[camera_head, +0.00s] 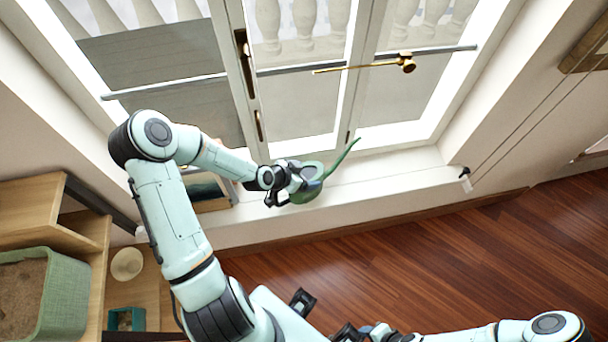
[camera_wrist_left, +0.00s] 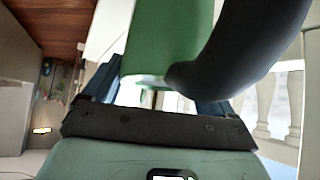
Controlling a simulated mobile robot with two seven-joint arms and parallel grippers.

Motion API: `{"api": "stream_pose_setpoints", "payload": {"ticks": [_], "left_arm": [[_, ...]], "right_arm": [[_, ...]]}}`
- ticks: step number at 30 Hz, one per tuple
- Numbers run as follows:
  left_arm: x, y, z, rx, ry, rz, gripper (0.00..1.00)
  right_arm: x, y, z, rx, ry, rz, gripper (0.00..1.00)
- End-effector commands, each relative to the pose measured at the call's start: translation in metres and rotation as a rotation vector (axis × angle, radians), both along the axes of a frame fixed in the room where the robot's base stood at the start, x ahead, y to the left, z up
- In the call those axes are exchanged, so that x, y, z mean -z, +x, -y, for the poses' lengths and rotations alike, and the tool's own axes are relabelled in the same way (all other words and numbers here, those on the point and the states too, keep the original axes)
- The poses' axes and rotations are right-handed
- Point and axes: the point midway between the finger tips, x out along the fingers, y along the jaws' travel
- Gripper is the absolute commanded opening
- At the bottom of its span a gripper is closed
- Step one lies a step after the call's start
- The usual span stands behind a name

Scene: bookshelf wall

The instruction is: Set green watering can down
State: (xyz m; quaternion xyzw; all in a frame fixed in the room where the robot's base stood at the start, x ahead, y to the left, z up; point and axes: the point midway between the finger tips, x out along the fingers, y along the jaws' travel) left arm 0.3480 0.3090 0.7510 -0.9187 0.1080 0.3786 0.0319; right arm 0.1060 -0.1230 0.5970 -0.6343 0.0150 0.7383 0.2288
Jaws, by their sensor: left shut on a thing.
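The green watering can (camera_head: 311,190) is at the window, over or on the white sill (camera_head: 400,172). Its long thin spout points up and right in the head view. My left gripper (camera_head: 284,186) is shut on it. In the left wrist view, the can's green body (camera_wrist_left: 168,35) and thick dark handle (camera_wrist_left: 240,45) fill the space in front of the gripper (camera_wrist_left: 155,100). I cannot tell whether the can's base touches the sill. My right gripper (camera_head: 352,332) is low at the bottom edge of the head view, partly cut off, its fingers unclear.
A window with a brass handle (camera_head: 404,63) stands behind the sill. A wooden shelf with a green woven basket (camera_head: 66,300) is at lower left. The sill right of the can is clear.

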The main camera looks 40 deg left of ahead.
Motion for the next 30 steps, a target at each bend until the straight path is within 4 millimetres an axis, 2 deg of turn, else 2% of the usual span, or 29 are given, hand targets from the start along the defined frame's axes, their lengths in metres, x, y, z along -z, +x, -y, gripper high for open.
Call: {"api": "stream_pose_setpoints", "payload": {"ticks": [11, 12, 22, 26, 30], "left_arm": [[0.002, 0.001, 0.000, 0.001, 0.003, 0.005, 0.44], [0.002, 0.000, 0.000, 0.000, 0.001, 0.001, 0.99], [-0.004, 0.000, -0.001, -0.001, 0.000, 0.001, 1.00], [-0.015, -0.013, -0.005, -0.004, 0.003, 0.001, 1.00], [-0.037, -0.032, -0.011, -0.005, 0.005, 0.000, 1.00]], "right_arm": [[0.004, -0.002, 0.000, 0.000, 0.000, -0.002, 0.43], [0.003, -0.002, 0.000, 0.000, 0.000, -0.002, 0.43], [-0.003, 0.001, 0.000, 0.000, 0.000, 0.001, 0.43], [-0.005, 0.003, 0.000, 0.000, 0.000, 0.003, 0.43], [-0.016, 0.008, 0.000, 0.000, 0.000, 0.009, 0.43]]}}
